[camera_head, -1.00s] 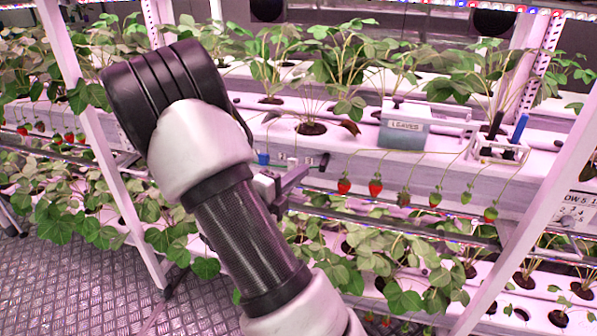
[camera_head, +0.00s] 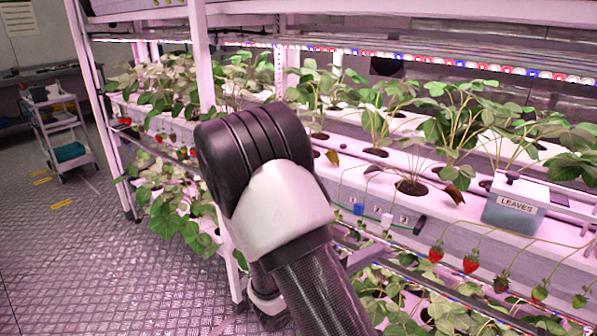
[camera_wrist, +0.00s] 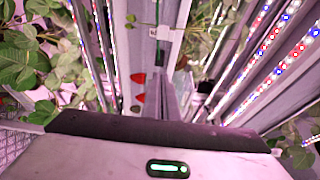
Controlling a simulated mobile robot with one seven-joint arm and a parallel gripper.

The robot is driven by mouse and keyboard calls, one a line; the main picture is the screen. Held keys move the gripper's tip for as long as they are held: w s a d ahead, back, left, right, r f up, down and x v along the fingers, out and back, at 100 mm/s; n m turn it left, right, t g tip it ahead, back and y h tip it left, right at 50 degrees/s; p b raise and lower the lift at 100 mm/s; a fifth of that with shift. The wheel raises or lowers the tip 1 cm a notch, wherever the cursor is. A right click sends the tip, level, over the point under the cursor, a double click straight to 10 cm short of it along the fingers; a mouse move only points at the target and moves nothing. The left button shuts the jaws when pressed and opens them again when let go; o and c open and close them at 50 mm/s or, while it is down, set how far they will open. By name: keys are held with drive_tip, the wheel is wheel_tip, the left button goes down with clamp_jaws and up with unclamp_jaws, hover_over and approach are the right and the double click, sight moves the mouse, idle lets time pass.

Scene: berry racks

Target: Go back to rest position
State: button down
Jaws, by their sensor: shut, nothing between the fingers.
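My arm reaches up across the middle of the head view, its black elbow in front of the berry rack. In the wrist view my gripper (camera_wrist: 163,82) points away from the camera, its grey fingers together with nothing between them. The gripper's body with a green light fills the bottom of that view. Two red berries (camera_wrist: 138,98) show just left of the fingers; I cannot tell how far away they are. In the head view a ripe strawberry (camera_head: 470,264) hangs with others from the rack's front edge, right of my arm.
The white rack (camera_head: 455,225) with potted strawberry plants fills the right side. A bin marked LEAVES (camera_head: 513,212) stands on its shelf. Rack posts (camera_head: 203,60) rise close behind my elbow. The metal floor (camera_head: 90,270) at left is open, with a white cart (camera_head: 58,130) farther back.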

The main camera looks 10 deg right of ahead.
drive_tip(key=s+a+r+m+g+y, duration=0.25)
drive_tip(key=s+m+y, duration=0.45)
drive_tip(key=m, duration=0.7)
drive_tip(key=s+a+r+m+g+y, duration=0.1)
drive_tip(key=s+r+m+g+y, duration=0.25)
drive_tip(key=s+m, duration=0.85)
drive_tip(key=w+a+r+m+t+y, duration=0.2)
drive_tip(key=a+r+m+t+y, duration=0.4)
drive_tip(key=a+m, duration=0.55)
wheel_tip(320, 180, up, 18)
drive_tip(key=d+m+p, duration=0.1)
drive_tip(key=m+p, duration=0.1)
drive_tip(key=p, duration=1.4)
drive_tip(key=shift+g, duration=0.4)
drive_tip(key=shift+m, duration=0.25)
drive_tip(key=shift+d, duration=0.15)
